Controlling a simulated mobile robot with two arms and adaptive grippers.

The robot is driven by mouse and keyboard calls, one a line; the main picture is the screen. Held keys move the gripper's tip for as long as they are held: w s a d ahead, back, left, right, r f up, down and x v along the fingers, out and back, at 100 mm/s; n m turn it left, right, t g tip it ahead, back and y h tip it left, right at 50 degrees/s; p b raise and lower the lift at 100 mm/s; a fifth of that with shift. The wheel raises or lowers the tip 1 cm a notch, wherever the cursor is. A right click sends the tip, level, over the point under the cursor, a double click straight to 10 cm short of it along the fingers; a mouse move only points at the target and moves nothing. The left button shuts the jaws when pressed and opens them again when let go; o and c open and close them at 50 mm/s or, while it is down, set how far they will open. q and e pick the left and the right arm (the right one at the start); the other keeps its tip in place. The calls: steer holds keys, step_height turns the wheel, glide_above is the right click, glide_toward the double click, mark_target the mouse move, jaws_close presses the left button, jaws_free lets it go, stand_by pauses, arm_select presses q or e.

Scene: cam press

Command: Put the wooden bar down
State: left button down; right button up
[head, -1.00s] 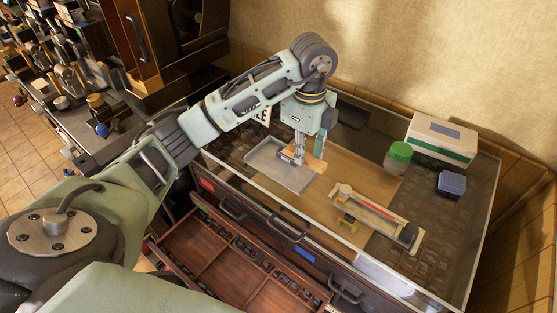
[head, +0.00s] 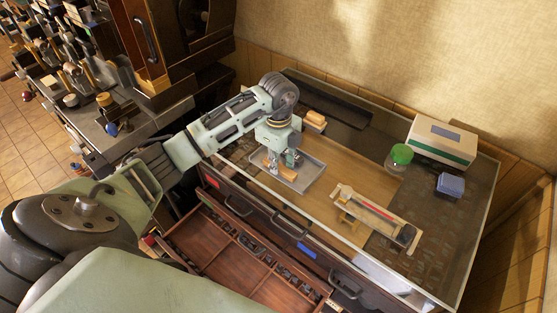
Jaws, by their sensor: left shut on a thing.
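My left gripper (head: 279,168) points down over the grey metal tray (head: 313,177) on the glass-topped cabinet. It is shut on a small light wooden bar (head: 289,174), whose end sticks out to the right of the fingers. The bar is low, over or in the tray. I cannot tell whether it touches the tray floor. The fingers and wrist hide part of the bar and the tray's left side. My right gripper is not in view.
More light wooden pieces (head: 315,119) lie behind the gripper by a long dark tray (head: 338,106). A wooden fixture with a red strip (head: 375,211), a green-lidded jar (head: 400,156), a blue box (head: 451,185) and a white-green box (head: 441,140) stand right. A drawer (head: 235,258) is open in front.

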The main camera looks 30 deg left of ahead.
arm_select(q)
steer(key=shift+f, duration=0.15)
steer(key=c, duration=1.6)
jaws_free()
